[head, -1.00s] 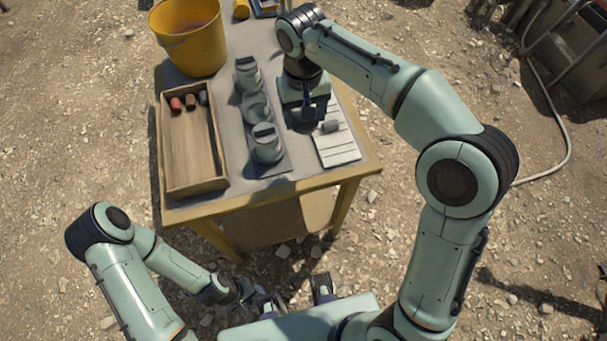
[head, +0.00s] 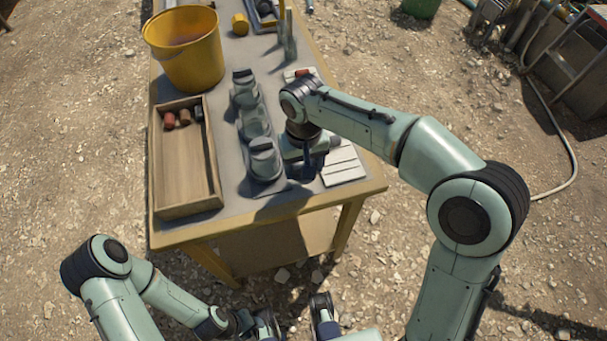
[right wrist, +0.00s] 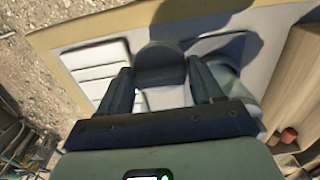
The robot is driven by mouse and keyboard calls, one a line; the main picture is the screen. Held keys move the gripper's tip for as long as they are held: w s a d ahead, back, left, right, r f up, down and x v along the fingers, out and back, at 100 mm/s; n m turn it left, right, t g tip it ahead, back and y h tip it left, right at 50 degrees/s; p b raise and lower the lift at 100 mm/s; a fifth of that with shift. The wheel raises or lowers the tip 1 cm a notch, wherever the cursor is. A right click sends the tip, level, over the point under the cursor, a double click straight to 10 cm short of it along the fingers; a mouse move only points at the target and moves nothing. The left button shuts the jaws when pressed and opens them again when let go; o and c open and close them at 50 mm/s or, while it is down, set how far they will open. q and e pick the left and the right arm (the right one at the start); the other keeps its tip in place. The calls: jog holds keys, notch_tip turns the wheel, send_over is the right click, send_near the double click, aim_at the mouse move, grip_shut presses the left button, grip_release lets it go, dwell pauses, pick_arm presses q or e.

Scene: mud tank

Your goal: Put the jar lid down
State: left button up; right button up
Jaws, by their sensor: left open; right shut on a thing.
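My right gripper (right wrist: 163,82) is shut on the jar lid (right wrist: 160,62), a dark grey round piece between its fingers in the right wrist view. In the head view this gripper (head: 306,168) is low over the table, between the near jar (head: 264,160) and the white slatted board (head: 343,168); its fingertips and the lid are mostly hidden there. I cannot tell whether the lid touches the table. My left gripper (head: 297,318) is open and empty, in front of the table at the bottom of the head view.
The near jar stands in a row with a middle jar (head: 254,122) and a far jar (head: 244,90). Left of them are a wooden tray (head: 187,210) with several small pieces and a yellow bucket (head: 188,55). Upright tools (head: 287,40) stand at the back.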

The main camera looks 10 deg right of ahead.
jog(key=shift+f+b, duration=0.35)
jog(key=shift+f, duration=1.75)
jog(key=shift+f, duration=0.1)
jog(key=shift+f+b, duration=0.3)
jog(key=shift+f, duration=0.1)
jog(key=o, duration=1)
jog(key=shift+r, duration=0.4)
notch_tip(320, 180, up, 12)
jog(key=p, duration=0.3)
jog(key=shift+r, duration=0.15)
